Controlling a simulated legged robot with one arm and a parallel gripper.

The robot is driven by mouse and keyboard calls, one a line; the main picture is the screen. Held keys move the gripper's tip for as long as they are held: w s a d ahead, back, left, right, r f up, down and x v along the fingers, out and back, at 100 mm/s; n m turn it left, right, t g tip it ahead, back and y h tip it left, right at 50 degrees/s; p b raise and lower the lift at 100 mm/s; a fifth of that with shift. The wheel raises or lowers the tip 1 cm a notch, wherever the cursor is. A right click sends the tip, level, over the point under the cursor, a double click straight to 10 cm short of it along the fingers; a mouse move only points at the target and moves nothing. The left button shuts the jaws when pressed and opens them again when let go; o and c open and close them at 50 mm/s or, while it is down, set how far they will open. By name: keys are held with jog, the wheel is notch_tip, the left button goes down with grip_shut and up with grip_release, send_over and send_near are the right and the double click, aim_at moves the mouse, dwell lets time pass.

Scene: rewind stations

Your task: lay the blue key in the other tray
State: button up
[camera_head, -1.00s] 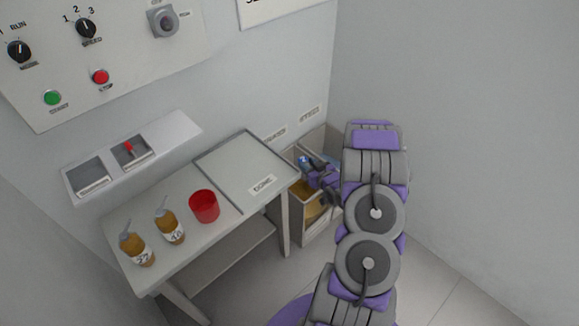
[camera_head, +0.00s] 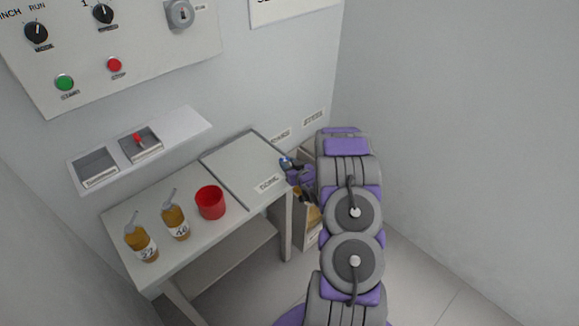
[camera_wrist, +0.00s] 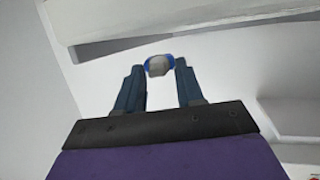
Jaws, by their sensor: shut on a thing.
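My gripper (camera_head: 289,166) is shut on a small blue and grey-white thing (camera_wrist: 159,66), held between the fingertips in the wrist view. It also shows as a blue spot (camera_head: 284,161) in the head view, near the right end of the table. I cannot tell from its shape whether it is the blue key. A white wall shelf holds two shallow trays: the left tray (camera_head: 100,184) looks empty, and the right tray (camera_head: 150,154) holds a small red-topped thing (camera_head: 137,138). My gripper is well to the right of both trays.
The table (camera_head: 148,205) carries two amber bottles (camera_head: 140,243) (camera_head: 176,222), a red cup (camera_head: 210,202) and a flat board (camera_head: 240,165) labelled DONE. Bins (camera_head: 307,232) stand beyond the table's right end. A control panel (camera_head: 120,45) hangs above the shelf.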

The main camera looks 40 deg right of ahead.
jog(key=d, duration=0.1)
jog(key=d+f, duration=0.1)
jog(key=shift+d, duration=0.4)
jog(key=o, duration=0.6)
jog(key=shift+d+f, duration=0.2)
jog(key=shift+d, duration=0.1)
jog(key=shift+c, duration=0.2)
jog(key=shift+o, duration=0.7)
jog(key=o, duration=0.3)
jog(key=shift+s+a+r, duration=0.1)
jog(key=shift+a+r, duration=0.15)
jog(key=shift+a, duration=0.7)
jog(key=shift+a+r, duration=0.2)
jog(key=shift+a, duration=0.2)
jog(key=shift+d, duration=0.1)
